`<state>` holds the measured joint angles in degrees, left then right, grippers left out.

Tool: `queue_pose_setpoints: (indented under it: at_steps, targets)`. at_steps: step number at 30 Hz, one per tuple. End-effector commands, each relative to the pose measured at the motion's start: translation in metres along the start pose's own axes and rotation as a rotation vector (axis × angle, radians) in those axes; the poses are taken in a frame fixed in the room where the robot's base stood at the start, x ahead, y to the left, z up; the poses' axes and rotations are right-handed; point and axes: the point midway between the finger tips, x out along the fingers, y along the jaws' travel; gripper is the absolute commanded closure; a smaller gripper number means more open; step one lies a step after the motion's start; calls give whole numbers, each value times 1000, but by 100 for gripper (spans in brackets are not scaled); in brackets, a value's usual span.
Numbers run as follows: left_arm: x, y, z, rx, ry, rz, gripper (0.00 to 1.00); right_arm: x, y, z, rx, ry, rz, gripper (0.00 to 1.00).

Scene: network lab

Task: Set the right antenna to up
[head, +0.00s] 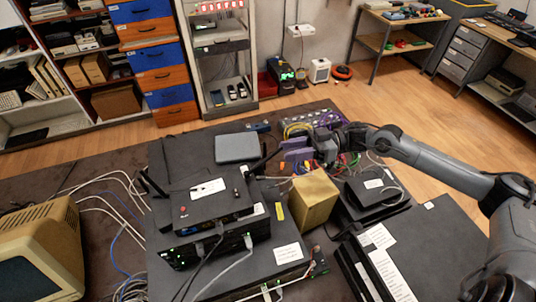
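A black router (205,202) with a white label lies on top of a stack of dark devices left of the middle. Its right antenna (262,161) is a thin black rod that leans out to the right, well off upright. Its left antenna (153,184) leans out to the left. My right gripper (286,151) comes in from the right, with its purple-grey fingers apart near the tip of the right antenna. I cannot tell whether a finger touches the antenna. My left gripper is not in view.
A tan box (312,199) stands close below the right gripper. A grey flat box (237,148) lies behind the router. Loose cables (237,262) hang in front of the stack. An old monitor (40,255) stands at the left, and black devices (375,192) at the right.

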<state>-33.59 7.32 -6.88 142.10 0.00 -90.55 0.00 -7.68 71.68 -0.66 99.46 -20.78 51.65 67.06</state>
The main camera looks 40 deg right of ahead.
Motion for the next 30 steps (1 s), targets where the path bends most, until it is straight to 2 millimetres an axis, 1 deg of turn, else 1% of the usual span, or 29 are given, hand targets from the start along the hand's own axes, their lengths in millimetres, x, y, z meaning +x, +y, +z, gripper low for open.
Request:
queue_pose_setpoints:
  at_steps: [1, 6, 12, 15, 21, 29, 30]
  targets:
    - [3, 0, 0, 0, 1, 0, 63, 8, 0, -1, -4, 3, -4, 63]
    - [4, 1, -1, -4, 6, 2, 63, 30, 0, -1, -3, 3, -2, 63]
    - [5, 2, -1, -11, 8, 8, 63, 51, 0, -1, -2, 3, -1, 63]
    - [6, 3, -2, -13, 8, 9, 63, 58, 0, -1, -1, 2, -2, 63]
    - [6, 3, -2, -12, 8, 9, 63, 65, 0, 0, -1, 0, -1, 63]
    - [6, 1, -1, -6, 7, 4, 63, 65, -1, 0, -1, 0, -1, 63]
    - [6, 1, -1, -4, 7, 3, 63, 65, -1, 0, -1, 0, -1, 64]
